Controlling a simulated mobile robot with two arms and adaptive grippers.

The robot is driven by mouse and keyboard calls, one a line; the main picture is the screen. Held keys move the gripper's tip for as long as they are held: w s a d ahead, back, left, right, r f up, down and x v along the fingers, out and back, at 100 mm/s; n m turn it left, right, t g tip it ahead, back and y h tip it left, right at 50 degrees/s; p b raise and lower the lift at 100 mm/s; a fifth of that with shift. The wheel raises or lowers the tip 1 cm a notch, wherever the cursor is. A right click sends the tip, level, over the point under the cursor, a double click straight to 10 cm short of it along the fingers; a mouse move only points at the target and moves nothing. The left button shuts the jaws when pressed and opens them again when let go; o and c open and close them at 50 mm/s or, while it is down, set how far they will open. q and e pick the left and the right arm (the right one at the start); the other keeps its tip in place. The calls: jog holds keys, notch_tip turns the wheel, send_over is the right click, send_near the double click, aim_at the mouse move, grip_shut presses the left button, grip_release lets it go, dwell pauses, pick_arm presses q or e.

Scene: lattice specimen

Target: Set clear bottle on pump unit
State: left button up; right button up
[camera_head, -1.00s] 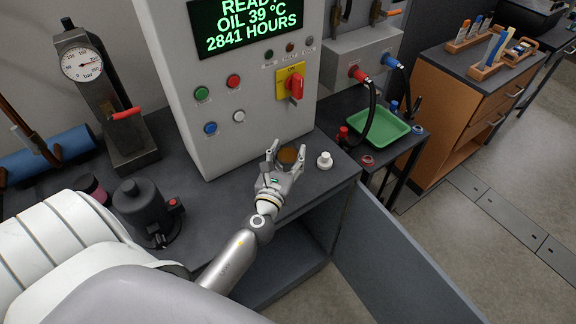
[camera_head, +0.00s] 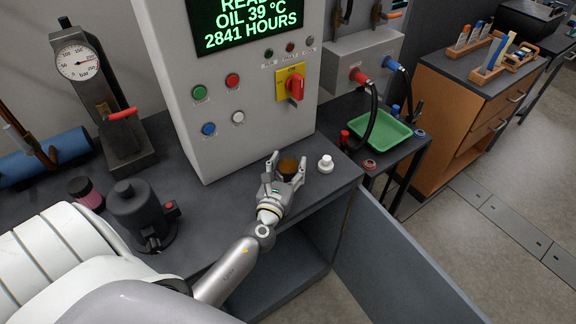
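My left gripper (camera_head: 287,170) reaches up from the bottom of the head view. Its fingers are closed around the sides of a small round vessel with amber-brown contents (camera_head: 288,165), which looks like the clear bottle. The hand hides its lower part, so I cannot tell whether it touches the dark top below. The tall grey cabinet (camera_head: 250,150) with a green-lettered oil display, coloured buttons and a red-and-yellow switch appears to be the pump unit. It stands just behind the gripper on a dark top (camera_head: 230,205). My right gripper is out of view.
A small white knobbed piece (camera_head: 326,163) stands right of the gripper. A dark cylindrical device (camera_head: 140,212) and a pink-banded jar (camera_head: 86,192) stand left, with a gauge press (camera_head: 105,100) behind. A green tray (camera_head: 380,130) lies on the right-hand table.

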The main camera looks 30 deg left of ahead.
pick_arm(q)
jog(key=shift+o, duration=1)
jog(key=shift+r, duration=0.1)
jog(key=shift+r, duration=0.15)
jog(key=b+v, duration=0.2)
jog(key=v, duration=0.9)
jog(key=shift+b, duration=0.4)
jog(key=shift+s+d, duration=0.2)
jog(key=shift+s, duration=0.3)
